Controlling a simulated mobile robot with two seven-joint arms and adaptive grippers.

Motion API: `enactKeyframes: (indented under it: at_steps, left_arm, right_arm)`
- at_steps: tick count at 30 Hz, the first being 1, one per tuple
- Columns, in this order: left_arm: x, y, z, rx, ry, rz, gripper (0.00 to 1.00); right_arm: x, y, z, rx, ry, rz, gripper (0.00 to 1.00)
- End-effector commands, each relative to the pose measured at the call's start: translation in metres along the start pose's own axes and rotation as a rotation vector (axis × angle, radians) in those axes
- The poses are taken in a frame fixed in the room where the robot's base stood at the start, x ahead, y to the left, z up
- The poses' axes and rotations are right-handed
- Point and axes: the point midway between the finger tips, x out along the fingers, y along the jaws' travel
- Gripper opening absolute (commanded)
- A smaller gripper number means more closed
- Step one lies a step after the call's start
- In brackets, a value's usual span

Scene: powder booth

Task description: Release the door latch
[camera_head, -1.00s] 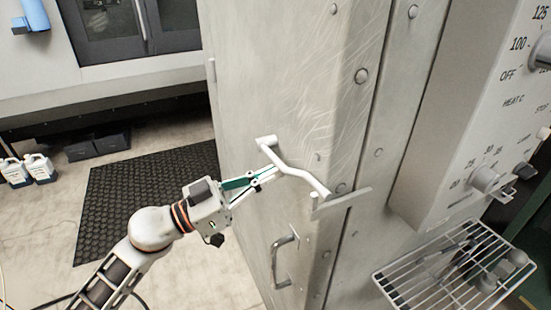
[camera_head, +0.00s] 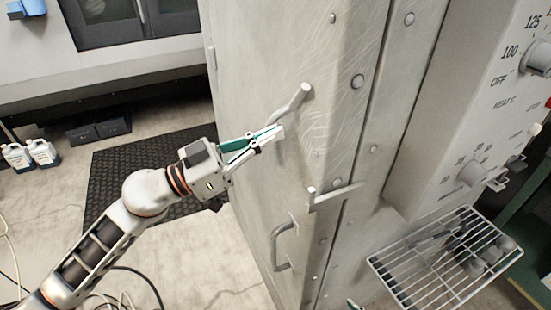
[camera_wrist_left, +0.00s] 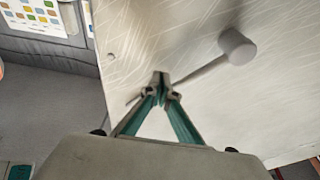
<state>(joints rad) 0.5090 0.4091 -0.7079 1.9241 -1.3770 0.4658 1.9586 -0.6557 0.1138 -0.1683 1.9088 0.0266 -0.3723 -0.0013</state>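The latch lever (camera_head: 297,102), a bent grey bar on the pale scratched door (camera_head: 250,60), points up and right, its free end well above the catch bracket (camera_head: 335,194). The bracket stands empty. The lever's lower end is hidden behind my left gripper (camera_head: 281,132). In the left wrist view the lever (camera_wrist_left: 205,70) runs from its round end down to my fingertips (camera_wrist_left: 160,86), which meet and are shut. The bar passes at or just behind them; I cannot tell whether it is pinched.
A fixed D-shaped handle (camera_head: 283,246) sits lower on the door. A wire shelf (camera_head: 440,258) and a control panel (camera_head: 470,110) with knobs stand to the right. A black mat (camera_head: 110,178) and jugs (camera_head: 30,154) are on the floor at left.

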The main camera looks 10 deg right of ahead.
Motion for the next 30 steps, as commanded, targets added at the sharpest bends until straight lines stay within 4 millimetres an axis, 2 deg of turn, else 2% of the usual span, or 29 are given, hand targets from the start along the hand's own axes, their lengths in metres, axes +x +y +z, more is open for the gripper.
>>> enactKeyframes:
  at_steps: [6,17,30]
  left_arm:
    - [0.003,0.000,-0.013,0.001,0.002,0.001,0.00]
    - [0.003,-0.001,-0.014,0.000,0.001,0.000,0.00]
    - [0.008,-0.028,-0.032,0.001,0.001,-0.001,0.00]
  right_arm:
    - [0.000,-0.004,-0.002,0.001,0.004,-0.006,0.40]
    - [0.000,-0.001,-0.001,-0.008,0.003,-0.006,0.40]
    - [0.000,0.003,-0.001,-0.011,0.003,-0.001,0.40]
